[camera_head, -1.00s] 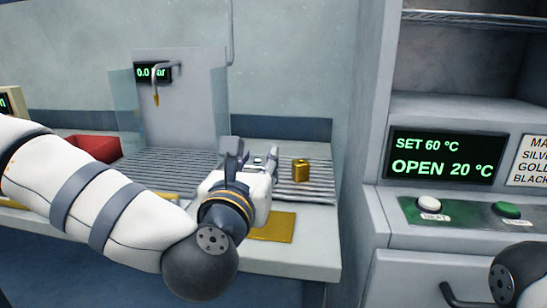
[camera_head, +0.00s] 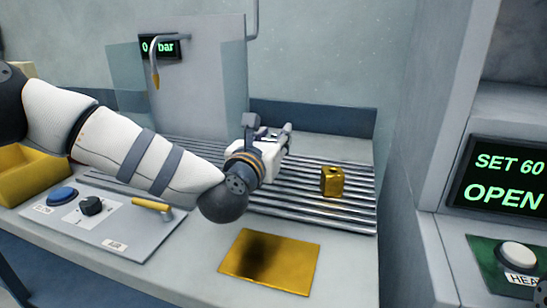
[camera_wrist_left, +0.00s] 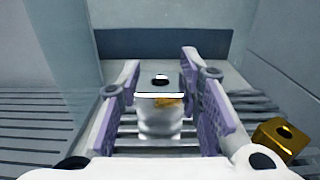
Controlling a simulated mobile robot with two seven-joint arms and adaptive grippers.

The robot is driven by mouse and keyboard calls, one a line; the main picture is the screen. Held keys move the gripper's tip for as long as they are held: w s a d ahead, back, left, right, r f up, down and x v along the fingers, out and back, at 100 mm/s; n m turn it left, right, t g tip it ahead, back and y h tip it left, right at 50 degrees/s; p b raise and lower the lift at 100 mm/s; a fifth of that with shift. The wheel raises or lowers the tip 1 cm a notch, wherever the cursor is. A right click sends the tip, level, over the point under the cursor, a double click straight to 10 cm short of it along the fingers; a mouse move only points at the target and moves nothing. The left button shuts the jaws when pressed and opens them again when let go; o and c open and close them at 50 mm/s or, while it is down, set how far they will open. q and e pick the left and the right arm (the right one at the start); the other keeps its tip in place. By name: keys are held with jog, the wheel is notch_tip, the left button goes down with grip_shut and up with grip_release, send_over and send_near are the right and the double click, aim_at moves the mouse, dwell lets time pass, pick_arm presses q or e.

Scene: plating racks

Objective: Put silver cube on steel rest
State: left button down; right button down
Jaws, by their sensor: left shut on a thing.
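The silver cube (camera_wrist_left: 160,120) is a shiny block with a dark hole in its top. It shows in the left wrist view between the two fingers of my left gripper (camera_head: 268,132), which is shut on it. In the head view the cube is hidden by my wrist and hand. The steel rest (camera_head: 293,203) is a ribbed steel rack along the back of the bench. My left gripper is over its right part, left of a gold cube (camera_head: 332,181). I cannot tell whether the silver cube touches the ribs.
The gold cube also shows in the left wrist view (camera_wrist_left: 281,137), close right of my gripper. A gold mat (camera_head: 270,262) lies in front of the rack. A button panel (camera_head: 115,235) and yellow bin (camera_head: 30,170) are left. A cabinet (camera_head: 440,260) stands right.

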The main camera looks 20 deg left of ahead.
pick_arm(q)
jog(key=shift+w+a+f, duration=0.4)
jog(key=shift+w+f, duration=0.15)
jog(key=shift+f, duration=0.1)
jog(key=f, duration=0.3)
jog(key=shift+w+a+f, duration=0.1)
jog(key=shift+w+f, duration=0.1)
jog(key=shift+f, duration=0.15)
jog(key=shift+r, duration=0.15)
jog(key=shift+b, duration=0.3)
jog(key=c, duration=1.2)
grip_release()
jog(key=shift+f, duration=0.25)
jog(key=shift+o, duration=0.2)
